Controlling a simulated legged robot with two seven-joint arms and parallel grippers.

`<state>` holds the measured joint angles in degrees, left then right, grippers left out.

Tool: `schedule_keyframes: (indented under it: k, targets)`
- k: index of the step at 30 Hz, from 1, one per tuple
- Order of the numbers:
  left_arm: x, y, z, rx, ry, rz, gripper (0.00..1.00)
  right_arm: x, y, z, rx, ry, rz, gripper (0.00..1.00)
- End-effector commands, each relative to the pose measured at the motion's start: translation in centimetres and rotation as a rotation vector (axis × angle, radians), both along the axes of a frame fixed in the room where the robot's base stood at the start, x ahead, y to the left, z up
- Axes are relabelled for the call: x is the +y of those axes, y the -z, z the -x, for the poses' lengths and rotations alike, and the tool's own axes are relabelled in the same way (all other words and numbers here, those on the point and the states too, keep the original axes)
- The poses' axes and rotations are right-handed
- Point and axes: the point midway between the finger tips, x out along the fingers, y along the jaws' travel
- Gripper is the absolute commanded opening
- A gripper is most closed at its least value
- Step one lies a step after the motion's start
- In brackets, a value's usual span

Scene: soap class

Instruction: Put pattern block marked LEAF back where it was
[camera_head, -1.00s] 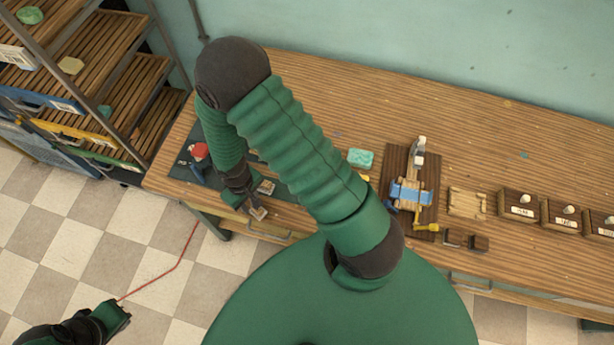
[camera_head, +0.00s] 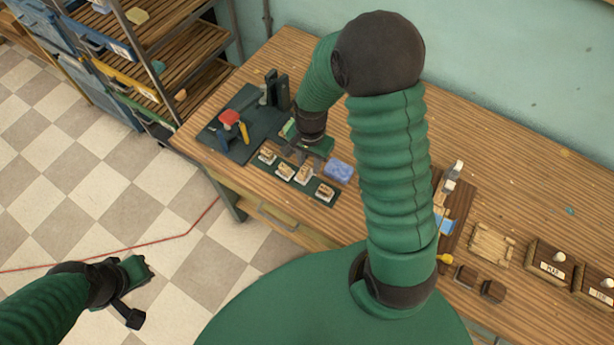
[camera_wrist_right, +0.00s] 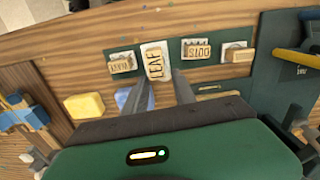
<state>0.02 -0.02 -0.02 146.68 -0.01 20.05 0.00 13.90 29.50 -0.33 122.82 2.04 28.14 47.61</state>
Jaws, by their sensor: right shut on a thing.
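The block marked LEAF (camera_wrist_right: 154,63) shows its label in the right wrist view, with a white pad around it. It is at the dark green strip (camera_head: 262,164), between two other labelled blocks. In the head view the LEAF block (camera_head: 304,173) is in front of my right gripper (camera_head: 307,153). In the right wrist view, my right gripper (camera_wrist_right: 165,79) is shut on the LEAF block at its near end. Whether its underside touches the strip is unclear. My left gripper (camera_head: 138,290) is over the floor, away from the table; its jaw opening is unclear.
A blue soap (camera_head: 340,170) lies right of the strip. A dark mat (camera_head: 232,150) with a red-topped tool (camera_head: 229,118) is at the left. A wooden tray (camera_head: 492,244) and labelled boxes (camera_head: 550,265) stand at the right. A shelf rack (camera_head: 190,75) stands beyond the table's left end.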

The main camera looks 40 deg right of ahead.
Motion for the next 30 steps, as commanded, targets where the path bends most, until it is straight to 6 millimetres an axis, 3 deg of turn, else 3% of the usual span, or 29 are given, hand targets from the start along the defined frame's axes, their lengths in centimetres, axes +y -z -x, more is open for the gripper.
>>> schedule_keyframes:
  k: [9, 19, 20, 21, 25, 30]
  targets:
    - [0.0, 0.1, 0.0, 0.0, 0.001, 0.0, 0.0, 0.0, 5.1, 0.1, 0.001, -0.001, 0.0, 0.0]
    - [0.0, 0.4, 0.0, 0.0, 0.0, 0.0, 0.0, 0.0, 5.6, 0.0, -0.001, -0.003, 0.002, 0.0]
    - [0.0, 0.3, 0.0, 0.0, 0.0, 0.0, 0.0, 0.0, 5.6, 0.0, -0.002, -0.003, 0.001, 0.33]
    - [0.0, 0.3, 0.0, 0.0, 0.0, 0.0, 0.0, 0.0, 5.5, 0.0, -0.002, -0.003, 0.001, 0.38]
    - [0.0, 0.3, 0.0, 0.0, 0.001, 0.0, 0.0, 0.0, 5.5, 0.0, -0.002, -0.004, 0.001, 0.54]
    - [0.0, 0.3, 0.0, 0.0, 0.001, 0.0, 0.0, 0.0, 5.5, 0.0, -0.002, -0.004, 0.002, 0.54]
